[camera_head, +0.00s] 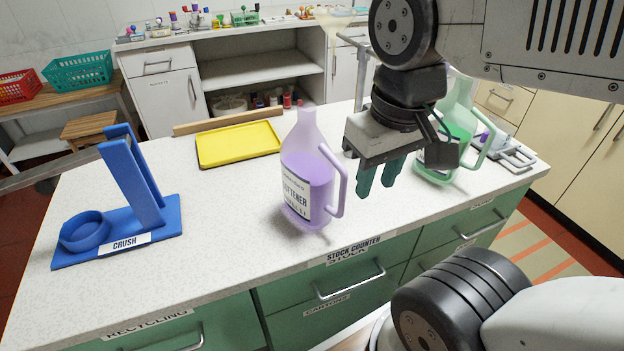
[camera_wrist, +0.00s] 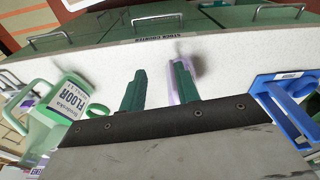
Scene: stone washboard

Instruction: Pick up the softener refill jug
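The softener refill jug (camera_head: 307,170) stands upright on the counter in the head view. It is translucent with purple liquid, a label reading SOFTENER and a handle on its right side. My gripper (camera_head: 377,189) hangs over the counter to the right of the jug's handle, with its two green fingers apart and nothing seen between them. In the wrist view, the fingers of my gripper (camera_wrist: 158,92) are spread. A purple part of the jug (camera_wrist: 172,97) shows around the right finger, which hides much of it.
A green jug (camera_head: 455,130), labelled FLOOR in the wrist view (camera_wrist: 62,105), stands right of my gripper. A blue can crusher (camera_head: 135,190) stands on the left of the counter (camera_head: 230,225). A yellow tray (camera_head: 238,143) lies behind the softener jug.

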